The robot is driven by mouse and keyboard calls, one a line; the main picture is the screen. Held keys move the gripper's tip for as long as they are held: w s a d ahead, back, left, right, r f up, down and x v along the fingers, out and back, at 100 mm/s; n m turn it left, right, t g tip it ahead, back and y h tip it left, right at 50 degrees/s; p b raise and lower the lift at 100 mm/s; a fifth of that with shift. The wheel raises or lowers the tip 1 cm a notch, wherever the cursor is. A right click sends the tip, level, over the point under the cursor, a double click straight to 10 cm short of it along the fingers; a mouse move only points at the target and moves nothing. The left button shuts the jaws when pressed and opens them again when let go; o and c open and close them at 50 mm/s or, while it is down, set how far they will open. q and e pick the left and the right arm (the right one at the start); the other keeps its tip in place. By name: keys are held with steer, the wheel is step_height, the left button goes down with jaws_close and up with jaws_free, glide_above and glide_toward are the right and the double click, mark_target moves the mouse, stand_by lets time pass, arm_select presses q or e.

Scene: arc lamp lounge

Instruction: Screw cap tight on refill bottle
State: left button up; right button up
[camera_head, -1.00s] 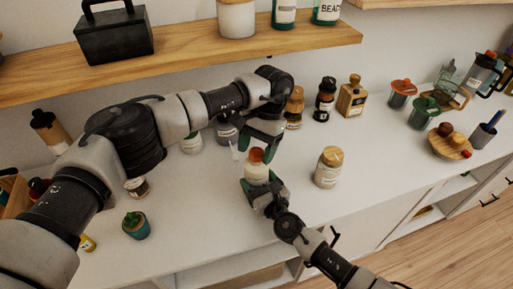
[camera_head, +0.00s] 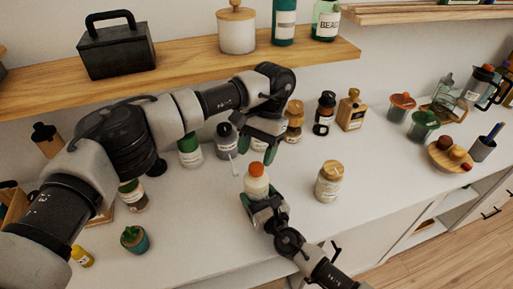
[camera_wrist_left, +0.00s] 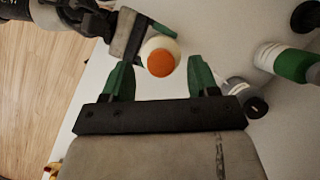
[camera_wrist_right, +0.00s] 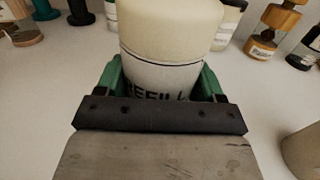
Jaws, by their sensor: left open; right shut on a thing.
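The refill bottle (camera_head: 256,187) is cream-white with an orange cap (camera_head: 257,169) on its top. It is upright, near the middle of the white counter. My right gripper (camera_head: 264,203) is shut on the bottle's body; the right wrist view shows part of the "REFILL" print on the bottle (camera_wrist_right: 165,45) between the fingers. My left gripper (camera_head: 257,149) is open and empty, above and just behind the cap, with a gap between. How tightly the cap sits cannot be told.
A jar with a wooden lid (camera_head: 328,183) stands to the right of the bottle. Several bottles, including a dark one (camera_head: 325,113), line the back. A potted succulent (camera_head: 134,239) is at the front left. A wooden shelf (camera_head: 180,60) runs above.

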arm_select(q)
steer(key=n, duration=0.4)
steer(key=shift+w+r+n, duration=0.1)
steer(key=shift+r+n, duration=0.05)
steer(key=shift+n, duration=0.15)
steer(key=n+t, duration=0.1)
steer(key=n, duration=0.3)
steer(key=shift+a+r+h, duration=0.1)
steer(key=shift+h, duration=0.2)
steer(key=n, duration=0.4)
steer(key=shift+r+t, duration=0.15)
steer(key=shift+t, duration=0.15)
steer(key=n, duration=0.4)
steer(key=shift+r, duration=0.15)
steer(key=n, duration=0.4)
steer(key=shift+r+t+h, duration=0.15)
steer(key=shift+t+h, duration=0.25)
steer(key=n, duration=0.4)
steer(key=shift+r, duration=0.2)
steer(key=n+t, duration=0.1)
steer(key=n, duration=0.3)
steer(key=shift+r+h, duration=0.2)
steer(key=shift+h, duration=0.2)
steer(key=n, duration=0.3)
steer(key=shift+r+n, duration=0.15)
steer(key=shift+n, duration=0.25)
